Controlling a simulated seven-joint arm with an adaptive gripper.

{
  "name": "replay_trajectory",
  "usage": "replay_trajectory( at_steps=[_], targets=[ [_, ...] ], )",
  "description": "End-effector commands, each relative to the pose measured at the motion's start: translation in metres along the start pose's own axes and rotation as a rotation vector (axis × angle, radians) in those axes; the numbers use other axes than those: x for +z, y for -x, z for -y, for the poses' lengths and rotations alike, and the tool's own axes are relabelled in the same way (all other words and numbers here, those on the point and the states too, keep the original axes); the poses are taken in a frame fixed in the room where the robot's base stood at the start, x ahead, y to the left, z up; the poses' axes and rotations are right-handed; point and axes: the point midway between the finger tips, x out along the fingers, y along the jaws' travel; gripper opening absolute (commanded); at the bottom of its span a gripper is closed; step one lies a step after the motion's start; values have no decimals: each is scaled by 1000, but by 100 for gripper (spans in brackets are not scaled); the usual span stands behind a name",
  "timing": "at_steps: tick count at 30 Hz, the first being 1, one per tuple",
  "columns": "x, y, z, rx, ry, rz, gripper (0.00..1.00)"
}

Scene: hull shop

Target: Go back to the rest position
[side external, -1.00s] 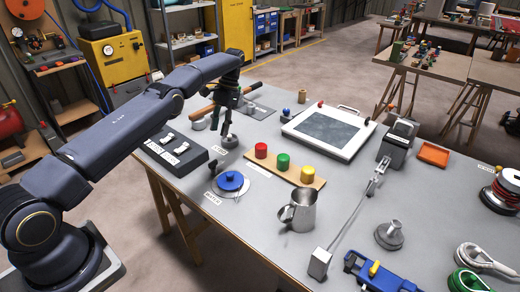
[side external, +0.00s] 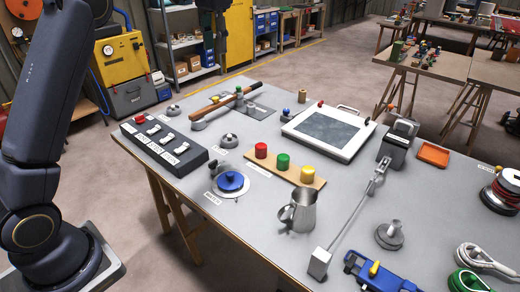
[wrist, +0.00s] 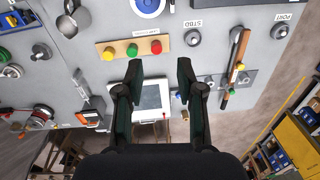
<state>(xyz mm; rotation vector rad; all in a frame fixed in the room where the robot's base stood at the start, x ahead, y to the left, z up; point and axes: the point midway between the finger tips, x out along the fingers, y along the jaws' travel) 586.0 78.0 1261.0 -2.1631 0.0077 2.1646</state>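My gripper (wrist: 159,88) shows in the wrist view with its two dark fingers spread apart and nothing between them. It is high above the grey workbench (side external: 255,215), clear of everything on it. In the side external view my arm is folded upright at the left, and most of its upper part is beyond the top edge. A dark part at the top of that view, near the yellow cabinet, may be mine; I cannot tell the fingertips there.
The bench holds a black switch box (side external: 165,141), a blue-topped valve (side external: 231,182), a button board (side external: 283,168), a metal jug (side external: 299,211), a framed panel (side external: 329,130) and a wooden-handled lever (side external: 226,100). The space above the bench is free.

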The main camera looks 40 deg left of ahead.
Motion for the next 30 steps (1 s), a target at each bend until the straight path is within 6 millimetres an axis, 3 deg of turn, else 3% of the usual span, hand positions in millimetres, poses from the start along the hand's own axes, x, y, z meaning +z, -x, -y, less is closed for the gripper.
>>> replay_trajectory(
  at_steps=[1, 6, 11, 15, 21, 24, 27, 30],
  targets=[
    [20, 24, -9, -3, -6, -43, 38],
    [87, 65, -36, -7, -17, -171, 38],
    [157, 67, -60, -5, -22, -287, 38],
    [216, 37, -78, 2, -17, -380, 38],
    [268, -37, -95, 20, 10, -458, 38],
    [278, -72, -99, 28, 32, -455, 38],
    [279, -94, -101, 36, 54, -450, 38],
    [270, -90, -100, 38, 69, -492, 38]
  ],
)
